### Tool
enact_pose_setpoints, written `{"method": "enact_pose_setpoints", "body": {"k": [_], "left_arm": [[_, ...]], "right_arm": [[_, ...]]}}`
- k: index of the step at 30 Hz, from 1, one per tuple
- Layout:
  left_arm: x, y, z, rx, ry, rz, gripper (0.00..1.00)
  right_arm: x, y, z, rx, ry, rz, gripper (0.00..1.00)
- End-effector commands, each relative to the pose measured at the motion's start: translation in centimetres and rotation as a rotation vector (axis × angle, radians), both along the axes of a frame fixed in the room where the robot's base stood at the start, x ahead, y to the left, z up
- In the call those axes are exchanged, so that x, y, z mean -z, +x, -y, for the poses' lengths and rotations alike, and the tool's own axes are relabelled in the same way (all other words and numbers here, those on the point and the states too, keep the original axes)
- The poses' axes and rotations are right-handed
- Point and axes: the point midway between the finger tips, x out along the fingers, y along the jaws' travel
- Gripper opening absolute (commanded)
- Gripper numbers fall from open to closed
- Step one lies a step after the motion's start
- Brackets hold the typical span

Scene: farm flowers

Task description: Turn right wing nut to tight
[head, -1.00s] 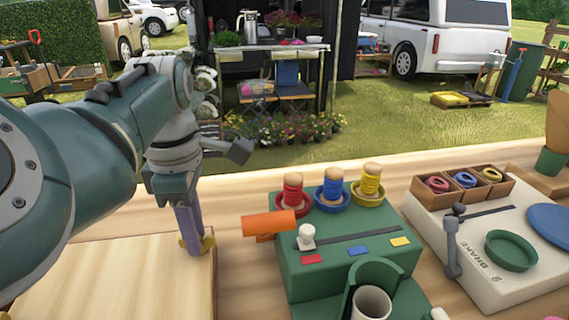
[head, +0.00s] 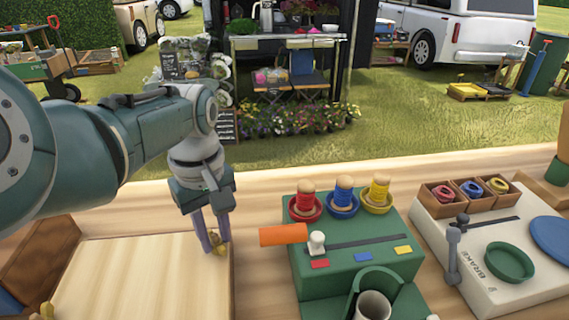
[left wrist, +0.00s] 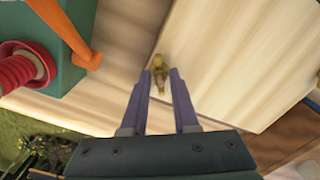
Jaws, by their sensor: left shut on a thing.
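The right wing nut (head: 222,249) is brass-coloured and sits at the right edge of a pale wooden board (head: 140,275). My left gripper (head: 217,244) reaches down over it with its two purple-grey fingers. In the left wrist view the wing nut (left wrist: 158,70) shows between the fingertips (left wrist: 160,74), and the gripper is shut on it. The fingers hide part of the nut in the head view. A second brass wing nut (head: 46,309) is at the board's lower left. My right gripper is not in view.
A white brake box (head: 470,260) stands farther right. A brown crate (head: 40,262) is at the left.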

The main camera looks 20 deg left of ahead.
Motion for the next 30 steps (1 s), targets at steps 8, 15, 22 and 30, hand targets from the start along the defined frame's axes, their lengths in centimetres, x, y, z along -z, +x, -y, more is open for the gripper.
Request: {"method": "enact_pose_setpoints", "body": {"k": [8, 15, 22, 30], "left_arm": [[-0.1, 0.0, -0.1, 0.261, 0.001, -0.002, 0.0], [-0.1, 0.0, 0.0, 0.489, 0.0, -0.001, 0.0], [-0.1, 0.0, -0.1, 0.707, 0.0, -0.001, 0.0], [0.0, 0.0, -0.1, 0.963, 0.001, -0.002, 0.0]], "right_arm": [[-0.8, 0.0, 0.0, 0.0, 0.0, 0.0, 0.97], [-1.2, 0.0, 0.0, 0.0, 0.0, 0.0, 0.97], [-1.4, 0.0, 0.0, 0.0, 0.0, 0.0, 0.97], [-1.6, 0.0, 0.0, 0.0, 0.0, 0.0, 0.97]]}}
